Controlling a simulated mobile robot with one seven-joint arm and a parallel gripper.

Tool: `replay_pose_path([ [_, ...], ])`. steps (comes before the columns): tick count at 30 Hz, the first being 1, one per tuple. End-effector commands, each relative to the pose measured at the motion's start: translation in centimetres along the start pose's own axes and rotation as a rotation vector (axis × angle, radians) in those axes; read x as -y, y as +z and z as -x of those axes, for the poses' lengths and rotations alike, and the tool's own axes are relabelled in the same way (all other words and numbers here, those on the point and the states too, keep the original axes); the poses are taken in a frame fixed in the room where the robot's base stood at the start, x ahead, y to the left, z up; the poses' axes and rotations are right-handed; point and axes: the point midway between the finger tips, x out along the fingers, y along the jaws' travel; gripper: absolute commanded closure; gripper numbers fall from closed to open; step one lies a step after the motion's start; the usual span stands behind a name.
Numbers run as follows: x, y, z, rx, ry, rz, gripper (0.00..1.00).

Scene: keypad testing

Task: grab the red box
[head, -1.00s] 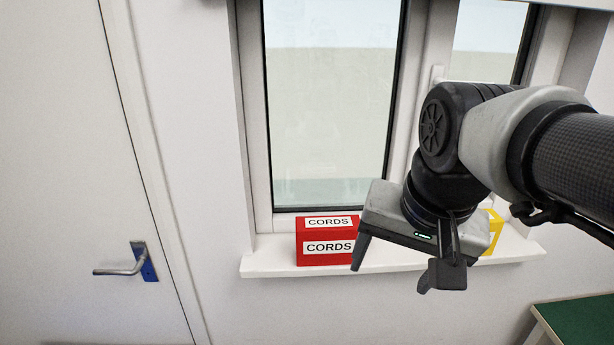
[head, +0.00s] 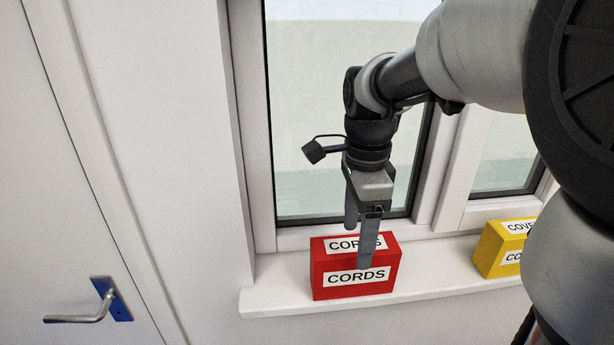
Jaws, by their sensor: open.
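The red box (head: 337,284), labelled CORDS on its top and front, sits on the white window sill. My gripper (head: 358,243) points down over the box and is open. One finger hangs in front of the box's upper front edge, covering part of the top label. The other finger is farther back, near the box's rear edge. I cannot tell whether either finger touches the box.
A yellow box (head: 497,247) stands to the right on the same sill (head: 262,294), partly hidden by my arm. The window frame (head: 250,150) rises behind. A door with a handle (head: 85,312) is at the left.

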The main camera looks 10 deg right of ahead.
Motion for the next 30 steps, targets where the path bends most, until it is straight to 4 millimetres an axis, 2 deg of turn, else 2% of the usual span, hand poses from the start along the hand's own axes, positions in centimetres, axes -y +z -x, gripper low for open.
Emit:
replay_pose_path([
  [3,-0.1,0.0,-2.0,0.0,0.004,0.001,0.31],
  [11,-0.1,0.0,-3.9,0.0,0.002,0.001,0.31],
  [19,0.0,0.1,-7.7,0.0,0.003,0.0,0.31],
  [28,0.0,0.0,-8.2,0.0,-0.001,0.001,0.31],
  [30,0.0,0.0,-8.2,0.001,-0.001,0.001,0.41],
])
